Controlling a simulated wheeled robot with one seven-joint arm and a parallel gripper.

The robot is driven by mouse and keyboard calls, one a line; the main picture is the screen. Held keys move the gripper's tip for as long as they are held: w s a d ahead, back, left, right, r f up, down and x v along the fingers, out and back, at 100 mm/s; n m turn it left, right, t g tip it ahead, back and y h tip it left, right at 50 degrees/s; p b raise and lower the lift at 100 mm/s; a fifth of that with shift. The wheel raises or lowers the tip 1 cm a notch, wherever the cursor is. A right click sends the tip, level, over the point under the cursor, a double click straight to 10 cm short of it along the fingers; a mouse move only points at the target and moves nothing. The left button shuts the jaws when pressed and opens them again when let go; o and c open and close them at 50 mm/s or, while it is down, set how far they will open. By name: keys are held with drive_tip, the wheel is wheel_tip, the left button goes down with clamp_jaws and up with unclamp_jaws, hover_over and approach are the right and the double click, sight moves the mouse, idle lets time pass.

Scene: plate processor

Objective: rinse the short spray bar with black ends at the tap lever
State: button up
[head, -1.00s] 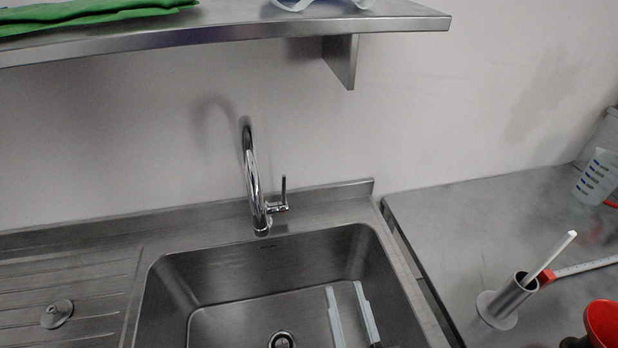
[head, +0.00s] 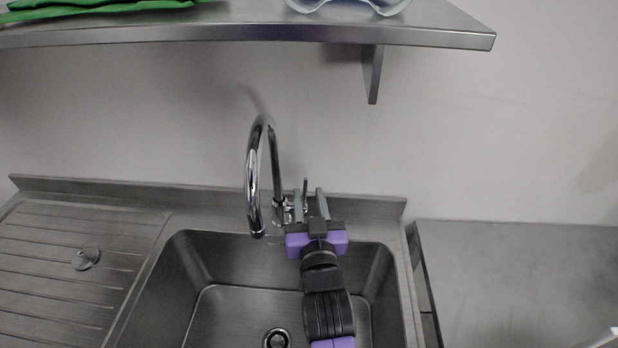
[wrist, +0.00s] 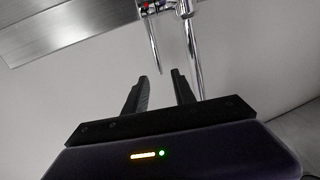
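The chrome tap (head: 253,180) stands at the back rim of the sink. Its thin upright lever (head: 305,192) is on the right side of the tap. My gripper (head: 309,195) is at the lever, with its two fingers apart and nothing held. In the wrist view, the lever (wrist: 152,40) ends in line with the gap between the fingertips (wrist: 160,76). I cannot tell whether either finger touches it. No water shows at the spout. I see no short spray bar with black ends in either current view.
The sink basin (head: 215,300) lies under my arm, with a round drain (head: 276,338). A small metal plug (head: 86,259) lies on the ribbed draining board (head: 50,275). A steel shelf (head: 250,32) overhangs the back wall. A bare steel table (head: 520,275) stands at the right.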

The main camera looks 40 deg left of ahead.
sight(306, 182)
drive_tip(key=shift+p+x, duration=0.35)
drive_tip(key=shift+x, duration=2.65)
clamp_jaws()
